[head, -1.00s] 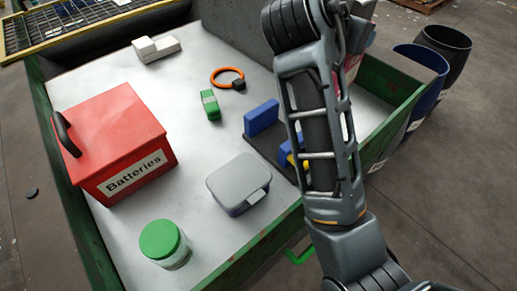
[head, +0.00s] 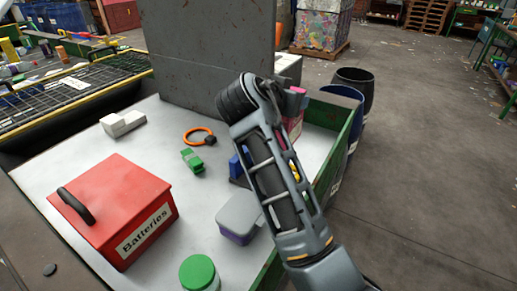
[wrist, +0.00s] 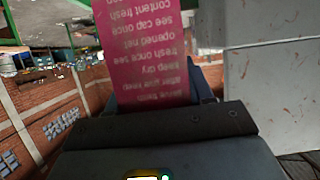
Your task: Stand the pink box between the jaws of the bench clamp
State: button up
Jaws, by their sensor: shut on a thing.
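The pink box (wrist: 145,50) fills the upper middle of the wrist view, with white print upside down. My gripper (wrist: 155,100) is shut on its lower end in that view. A pink patch of the box also shows behind my arm in the head view (head: 294,125). The bench clamp (head: 236,166) is at the right of the table, with a blue jaw showing left of my arm. My arm hides most of the clamp, so I cannot tell how the box stands to its jaws.
On the white table are a red Batteries box (head: 110,205), a grey-lidded container (head: 238,215), a green-lidded jar (head: 198,272), a green block (head: 192,160), an orange ring (head: 199,136) and a white block (head: 122,124). A grey panel (head: 215,50) stands behind. Bins (head: 352,90) are at right.

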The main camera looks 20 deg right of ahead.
jog(key=a+f+p, duration=0.2)
jog(key=a+f, duration=0.6)
jog(key=f, duration=0.1)
jog(key=shift+s, duration=0.2)
jog(key=shift+f, duration=0.1)
jog(key=o, duration=1.3)
jog(key=b+v, duration=0.2)
jog(key=v, duration=1)
